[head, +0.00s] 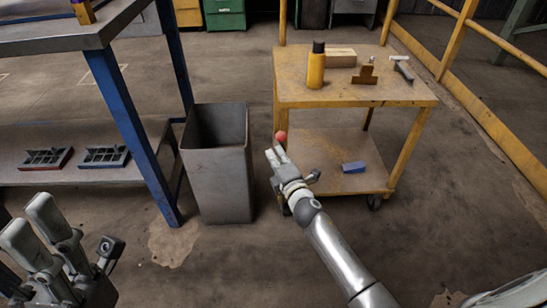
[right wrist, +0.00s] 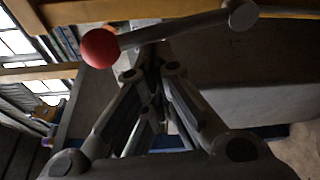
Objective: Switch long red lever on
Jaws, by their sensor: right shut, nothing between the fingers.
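The long lever's red ball knob (head: 281,136) shows in the head view at the near left edge of the yellow cart, just beyond my right gripper (head: 273,154). In the right wrist view the red knob (right wrist: 100,48) is at upper left. Its grey rod (right wrist: 180,30) runs right to a round pivot (right wrist: 241,14). My right gripper (right wrist: 150,85) is shut and empty, its fingertips close below the rod; I cannot tell whether they touch it. My left gripper (head: 27,217) is open and empty at lower left in the head view.
The yellow cart (head: 430,97) carries a yellow bottle (head: 316,68), a wooden block (head: 341,57) and small tools. A blue block (head: 353,167) lies on its lower shelf. A grey bin (head: 215,170) stands left of my right gripper, beside a blue-legged table (head: 125,115).

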